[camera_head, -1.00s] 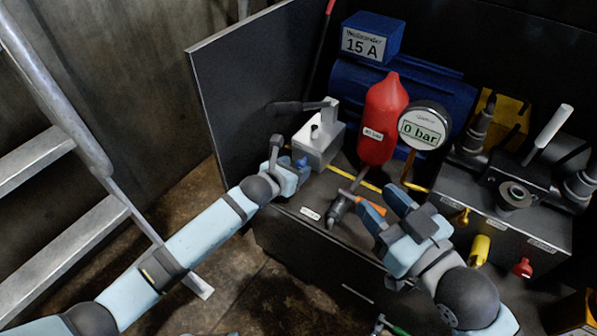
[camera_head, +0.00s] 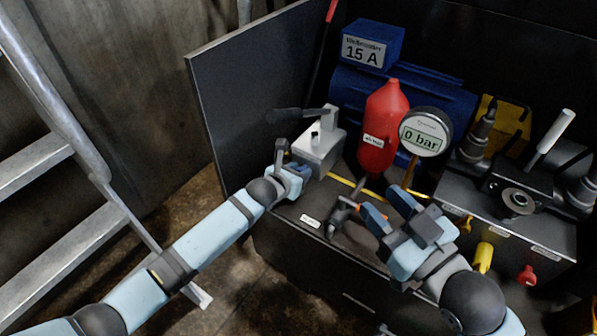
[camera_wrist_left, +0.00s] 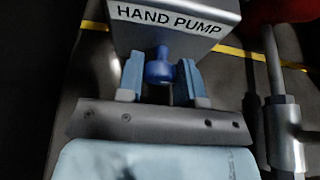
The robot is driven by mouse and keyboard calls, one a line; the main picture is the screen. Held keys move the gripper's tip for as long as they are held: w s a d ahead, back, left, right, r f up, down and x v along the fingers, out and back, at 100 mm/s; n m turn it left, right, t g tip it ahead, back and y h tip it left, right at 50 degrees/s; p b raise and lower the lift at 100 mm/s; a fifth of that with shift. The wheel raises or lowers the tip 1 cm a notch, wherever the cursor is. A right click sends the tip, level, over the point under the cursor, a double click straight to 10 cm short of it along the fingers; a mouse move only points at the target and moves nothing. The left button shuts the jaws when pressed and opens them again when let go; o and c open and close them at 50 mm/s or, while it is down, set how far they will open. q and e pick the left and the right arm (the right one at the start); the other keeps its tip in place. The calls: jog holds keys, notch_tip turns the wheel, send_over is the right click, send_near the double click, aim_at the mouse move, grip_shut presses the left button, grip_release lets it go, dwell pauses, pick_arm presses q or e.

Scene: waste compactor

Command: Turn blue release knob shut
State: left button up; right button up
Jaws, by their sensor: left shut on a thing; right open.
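The blue release knob (camera_wrist_left: 160,68) sits on the front of the grey hand pump (camera_wrist_left: 175,22), below its "HAND PUMP" label. In the left wrist view my left gripper (camera_wrist_left: 161,82) has one finger on each side of the knob and is shut on it. In the head view my left gripper (camera_head: 293,178) is at the near side of the hand pump (camera_head: 318,150) and mostly hides the knob. The knob's turn angle cannot be read. My right gripper (camera_head: 388,210) is open and empty above the front of the dark bench.
A red accumulator (camera_head: 380,130) and a gauge reading 0 bar (camera_head: 425,132) stand right of the pump. A dark valve fitting (camera_head: 342,212) lies between my grippers. A valve block (camera_head: 515,200) stands at right, a dark panel (camera_head: 250,90) behind left, and a ladder (camera_head: 60,165) at far left.

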pick_arm(q)
jog(key=shift+a+r+p, duration=0.1)
jog(key=shift+r+p, duration=0.15)
jog(key=shift+p, duration=0.55)
jog(key=shift+w+n+p, duration=0.1)
jog(key=shift+n+p, duration=0.3)
jog(key=shift+p, duration=0.1)
jog(key=shift+f+n+g+h+p, duration=0.1)
jog(key=shift+n+g+h+p, duration=0.3)
jog(key=shift+n+h+p, duration=0.4)
jog(key=shift+a+f+n+g+h+p, duration=0.15)
jog(key=shift+n+g+h+p, duration=0.15)
jog(key=shift+n+p, duration=0.25)
jog(key=shift+f+n+h, duration=0.1)
jog(key=shift+n+h, duration=0.3)
jog(key=shift+n, duration=0.15)
pick_arm(e)
jog(key=s+m, duration=0.1)
jog(key=a+m+g, duration=0.1)
jog(key=s+m+h, duration=0.1)
jog(key=shift+s+a+m+g, duration=0.3)
jog(key=shift+s, duration=0.05)
jog(key=shift+w+r, duration=0.1)
jog(key=shift+r, duration=0.1)
pick_arm(q)
jog(key=o, duration=0.9)
